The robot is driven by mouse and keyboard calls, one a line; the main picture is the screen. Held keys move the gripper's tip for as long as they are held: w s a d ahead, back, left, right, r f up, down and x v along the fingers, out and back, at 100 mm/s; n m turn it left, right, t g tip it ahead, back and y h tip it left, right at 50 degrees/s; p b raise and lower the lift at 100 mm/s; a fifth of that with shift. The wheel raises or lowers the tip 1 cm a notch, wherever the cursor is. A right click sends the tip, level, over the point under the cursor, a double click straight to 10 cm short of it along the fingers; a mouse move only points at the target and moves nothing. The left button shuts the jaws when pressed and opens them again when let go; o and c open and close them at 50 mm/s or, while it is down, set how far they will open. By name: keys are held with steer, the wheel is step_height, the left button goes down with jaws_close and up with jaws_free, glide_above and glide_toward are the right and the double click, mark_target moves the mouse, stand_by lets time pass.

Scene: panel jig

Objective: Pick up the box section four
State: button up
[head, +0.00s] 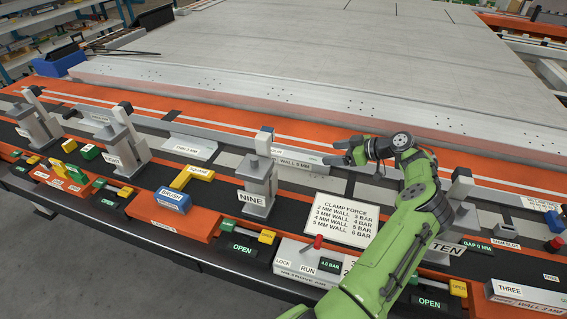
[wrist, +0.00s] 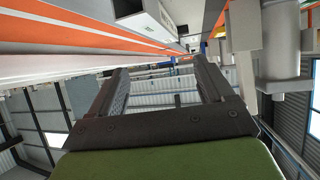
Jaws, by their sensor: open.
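My gripper (head: 346,150) is open and empty above the orange rail, its fingers pointing left in the head view. In the wrist view its two fingers (wrist: 160,75) stand apart with nothing between them. A pale grey section marked WALL 5 MM (head: 298,163) lies on the bench just left of the fingertips. Its number is not readable. Another pale section marked THREE (head: 522,293) lies at the lower right. A section marked THIN 2 MM (head: 187,148) lies farther left. I cannot read the word four on any piece. A pale block with a dark end (wrist: 145,12) shows at the wrist view's top.
Clamp post NINE (head: 257,190) stands left of my arm and clamp post TEN (head: 456,205) right of it. A clamp force sign (head: 341,218) and a control box with a red lever (head: 312,262) are at the front. The large grey panel (head: 300,60) behind is clear.

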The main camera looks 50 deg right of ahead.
mark_target(298, 156)
steer(key=b+x, duration=0.2)
steer(key=x, duration=1.2)
steer(key=shift+w+d+f, duration=0.1)
steer(key=shift+d+f, duration=0.05)
steer(key=shift+f, duration=0.05)
steer(key=shift+r, duration=0.1)
steer(key=c, duration=1.3)
